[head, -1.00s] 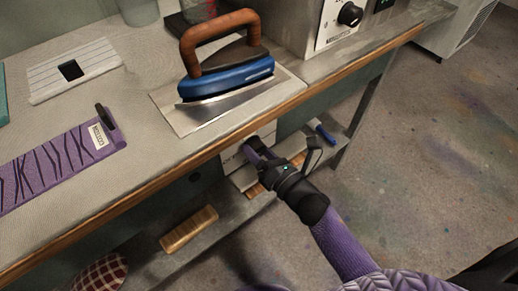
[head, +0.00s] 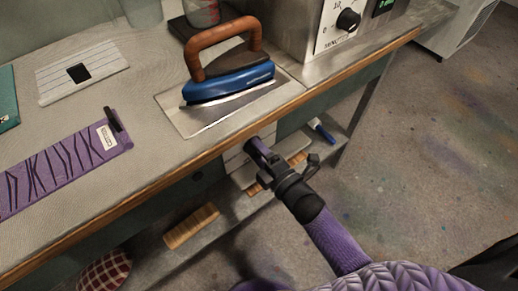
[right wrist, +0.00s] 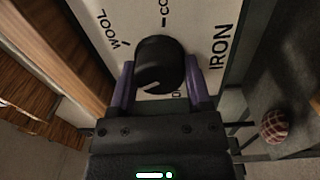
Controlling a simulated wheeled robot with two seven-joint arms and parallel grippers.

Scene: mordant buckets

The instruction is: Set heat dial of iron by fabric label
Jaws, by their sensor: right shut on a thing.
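The blue iron (head: 230,86) with a brown handle stands on a metal plate on the bench. Its heat dial, a black round knob (right wrist: 158,65), is on a pale panel marked WOOL, "CO" and IRON; other lettering is partly hidden. The panel (head: 236,160) shows in the head view below the bench's front edge. My right gripper (head: 257,149) reaches it, its two purple fingers closed on either side of the knob in the right wrist view. A small white fabric label (head: 106,138) lies on a purple patterned strip (head: 60,170); its print is too small to read. My left gripper is not visible.
A steel unit (head: 300,25) with a black knob (head: 348,20) stands at the back right. Under the bench, a shelf holds a wooden brush (head: 190,226), a blue-capped item (head: 322,131) and a checked cushion (head: 105,272).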

